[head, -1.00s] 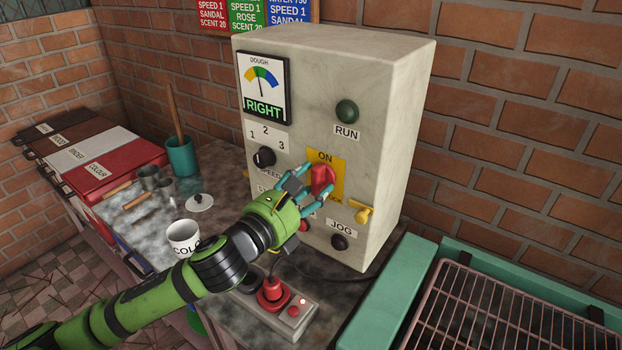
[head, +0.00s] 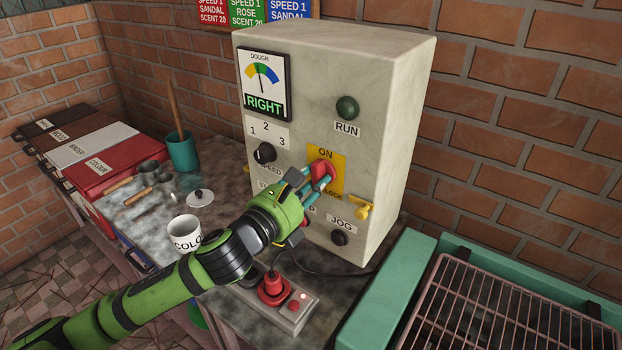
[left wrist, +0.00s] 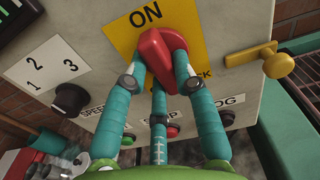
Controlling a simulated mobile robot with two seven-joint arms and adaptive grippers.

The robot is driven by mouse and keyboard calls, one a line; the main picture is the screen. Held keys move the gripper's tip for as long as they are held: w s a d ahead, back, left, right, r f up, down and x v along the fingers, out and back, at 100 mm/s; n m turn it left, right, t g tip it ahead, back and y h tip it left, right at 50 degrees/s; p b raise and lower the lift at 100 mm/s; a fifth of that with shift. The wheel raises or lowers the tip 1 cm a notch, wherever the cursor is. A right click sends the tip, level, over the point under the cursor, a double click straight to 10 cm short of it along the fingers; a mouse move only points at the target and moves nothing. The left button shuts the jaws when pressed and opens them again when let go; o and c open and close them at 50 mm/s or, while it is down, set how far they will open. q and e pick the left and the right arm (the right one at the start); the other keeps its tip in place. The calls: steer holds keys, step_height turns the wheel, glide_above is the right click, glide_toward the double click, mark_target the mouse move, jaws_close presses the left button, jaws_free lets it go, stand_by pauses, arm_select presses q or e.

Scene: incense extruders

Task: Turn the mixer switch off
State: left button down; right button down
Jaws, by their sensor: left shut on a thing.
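The red mixer switch (head: 322,174) sits on a yellow plate (head: 341,176) marked ON, on the front of the grey control box (head: 370,195). My left gripper (head: 316,177) is shut on the red switch, with its teal fingers around the knob. In the left wrist view the red switch (left wrist: 160,52) is tilted, its upper end near the word ON. The fingers (left wrist: 158,75) press on its sides and underside. The lower part of the yellow plate's lettering is partly hidden by the fingers. My right gripper is not in view.
A yellow latch (head: 362,208) stands out right of the switch. The speed knob (head: 265,153) is to the left, the JOG button (head: 339,238) below. A teal-framed rack (head: 480,310) stands at the right.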

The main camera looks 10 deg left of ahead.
arm_select(q)
steer(key=n+p, duration=0.1)
steer(key=n, duration=0.3)
steer(key=shift+d+p, duration=0.1)
steer(key=shift+p, duration=0.25)
steer(key=n+p, duration=0.1)
steer(key=n, duration=0.3)
steer(key=shift+s+d+n+p, duration=0.1)
steer(key=shift+n+p, duration=0.2)
steer(key=n+p, duration=0.1)
steer(key=n, duration=0.3)
steer(key=shift+d+n, duration=0.1)
steer(key=shift+n, duration=0.2)
steer(key=shift+d+n+p, duration=0.1)
steer(key=shift+n+p, duration=0.75)
steer(key=shift+n, duration=1.25)
steer(key=c, duration=1)
jaws_free()
